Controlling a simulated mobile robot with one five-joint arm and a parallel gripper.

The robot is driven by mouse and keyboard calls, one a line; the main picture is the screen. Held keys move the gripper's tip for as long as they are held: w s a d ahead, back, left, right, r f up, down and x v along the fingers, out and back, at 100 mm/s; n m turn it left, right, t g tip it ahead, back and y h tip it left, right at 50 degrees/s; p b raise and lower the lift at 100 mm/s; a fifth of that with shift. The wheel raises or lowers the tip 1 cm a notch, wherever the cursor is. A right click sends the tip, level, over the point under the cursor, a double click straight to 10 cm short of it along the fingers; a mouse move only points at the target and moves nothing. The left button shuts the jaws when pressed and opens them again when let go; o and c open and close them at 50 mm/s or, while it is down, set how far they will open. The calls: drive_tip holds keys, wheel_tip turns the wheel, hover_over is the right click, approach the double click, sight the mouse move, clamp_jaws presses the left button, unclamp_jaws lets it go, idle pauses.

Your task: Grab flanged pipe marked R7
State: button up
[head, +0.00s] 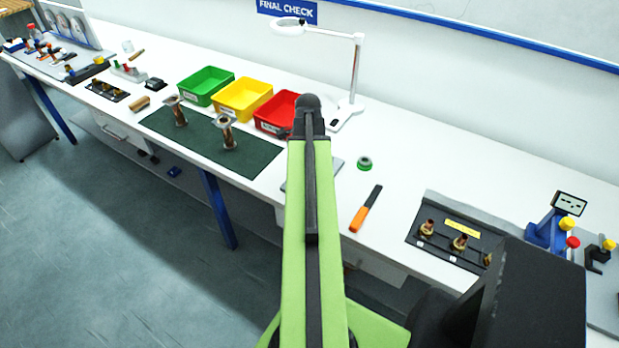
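Two flanged pipes stand upright and apart on a dark green mat (262,158) on the white bench, left of my arm. One flanged pipe (178,113) is farther back and to the left. The other flanged pipe (228,134) is nearer the mat's middle. Both have brownish bodies with pale square flanges. No marking can be read on either, so I cannot tell which is R7. My green arm rises through the middle of the picture. My gripper does not show.
Green (205,84), yellow (243,98) and red (277,113) bins stand behind the mat. A white magnifier lamp (355,75) stands behind my arm. An orange-handled tool (360,218) and a black tray of brass fittings (437,247) lie right. Open floor (110,270) lies front left.

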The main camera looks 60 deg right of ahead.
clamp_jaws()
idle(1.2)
